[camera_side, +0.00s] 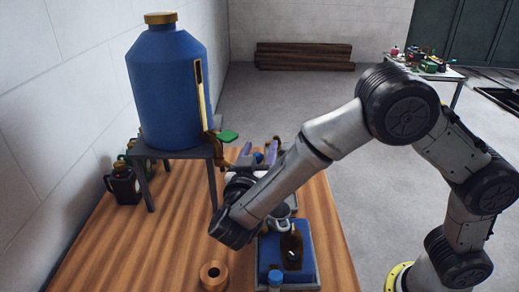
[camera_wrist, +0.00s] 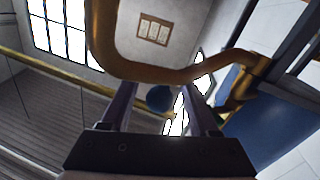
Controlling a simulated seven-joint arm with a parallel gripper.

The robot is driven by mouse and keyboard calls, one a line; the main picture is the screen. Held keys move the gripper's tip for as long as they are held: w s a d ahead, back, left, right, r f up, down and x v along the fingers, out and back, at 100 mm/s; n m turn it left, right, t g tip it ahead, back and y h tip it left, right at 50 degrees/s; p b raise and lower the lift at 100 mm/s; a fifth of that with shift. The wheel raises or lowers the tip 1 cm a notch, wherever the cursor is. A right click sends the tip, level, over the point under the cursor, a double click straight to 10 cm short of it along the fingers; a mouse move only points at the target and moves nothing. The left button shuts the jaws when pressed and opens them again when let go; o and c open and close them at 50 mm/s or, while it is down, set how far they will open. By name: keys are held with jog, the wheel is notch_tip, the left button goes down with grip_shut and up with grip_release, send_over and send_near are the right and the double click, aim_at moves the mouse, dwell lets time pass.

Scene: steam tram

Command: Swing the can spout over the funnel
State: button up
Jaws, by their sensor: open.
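My gripper (camera_side: 259,151) points upward beside the tap (camera_side: 213,135) of a big blue tank, and its two purple fingers are apart. In the wrist view the open fingers (camera_wrist: 160,92) have a small dark blue round thing (camera_wrist: 160,99) showing between them; whether they touch it is unclear. A curved brass-coloured pipe (camera_wrist: 150,70) crosses above the fingertips in the wrist view; I cannot tell whether it is the can spout. A black can (camera_side: 124,186) stands on the table left of the tank's stand. I cannot make out a funnel.
The blue tank (camera_side: 168,95) rests on a grey stand (camera_side: 146,190), with a green tap handle (camera_side: 228,136) beside my gripper. A blue tray (camera_side: 305,262) holds a dark bottle (camera_side: 291,248). A brass-coloured ring (camera_side: 214,275) lies in front. The wooden table's (camera_side: 170,235) left middle is clear.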

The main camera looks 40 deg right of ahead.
jog(key=v, duration=1.3)
jog(key=shift+s+a, duration=0.2)
jog(key=shift+a, duration=0.15)
